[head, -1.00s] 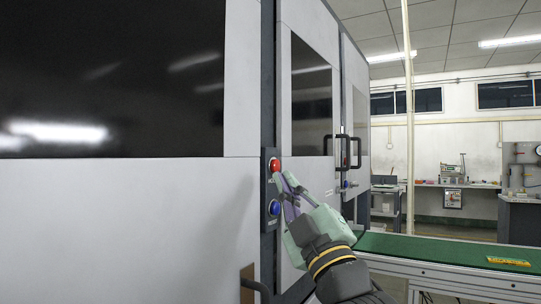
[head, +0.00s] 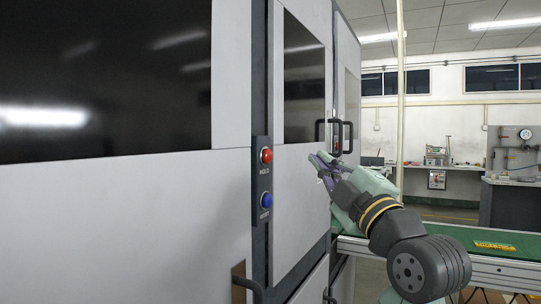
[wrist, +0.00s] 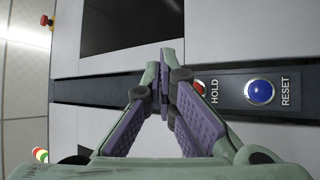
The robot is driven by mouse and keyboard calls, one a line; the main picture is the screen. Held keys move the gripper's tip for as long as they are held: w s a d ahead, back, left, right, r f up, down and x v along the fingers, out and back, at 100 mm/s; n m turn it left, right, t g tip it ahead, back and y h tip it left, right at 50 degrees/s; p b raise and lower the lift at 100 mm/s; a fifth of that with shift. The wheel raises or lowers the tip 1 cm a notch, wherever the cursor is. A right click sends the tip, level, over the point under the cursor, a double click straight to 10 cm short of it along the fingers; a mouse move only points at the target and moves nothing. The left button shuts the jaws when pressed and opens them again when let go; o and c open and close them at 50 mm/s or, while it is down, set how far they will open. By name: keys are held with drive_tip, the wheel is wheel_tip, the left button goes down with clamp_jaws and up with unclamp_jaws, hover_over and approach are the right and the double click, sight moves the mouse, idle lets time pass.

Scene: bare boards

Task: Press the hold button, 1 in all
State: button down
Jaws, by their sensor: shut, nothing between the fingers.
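The red hold button (head: 266,156) sits at the top of a dark panel (head: 261,180) on the machine's upright strip, with the label HOLD under it. The blue reset button (head: 266,200) is below it on the same panel. My gripper (head: 317,160) is shut and empty, to the right of the panel and apart from the red button in the head view. In the wrist view, the closed fingertips (wrist: 165,55) are beside the red button (wrist: 201,86), which a finger partly covers. The blue button (wrist: 259,92) shows fully there.
Black door handles (head: 335,134) stick out from the machine behind my gripper. A green conveyor (head: 450,233) with a yellow item (head: 494,246) runs at the right. A lower handle (head: 247,284) sits below the panel. The space before the panel is clear.

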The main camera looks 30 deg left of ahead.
drive_tip(key=a, duration=0.6)
drive_tip(key=shift+w+a, duration=0.15)
drive_tip(key=shift+a, duration=0.15)
drive_tip(key=shift+a, duration=0.1)
idle(1.1)
drive_tip(key=shift+a, duration=0.35)
drive_tip(key=shift+a, duration=0.45)
idle(0.8)
drive_tip(key=shift+d, duration=0.8)
drive_tip(key=shift+d, duration=0.1)
drive_tip(key=d, duration=0.5)
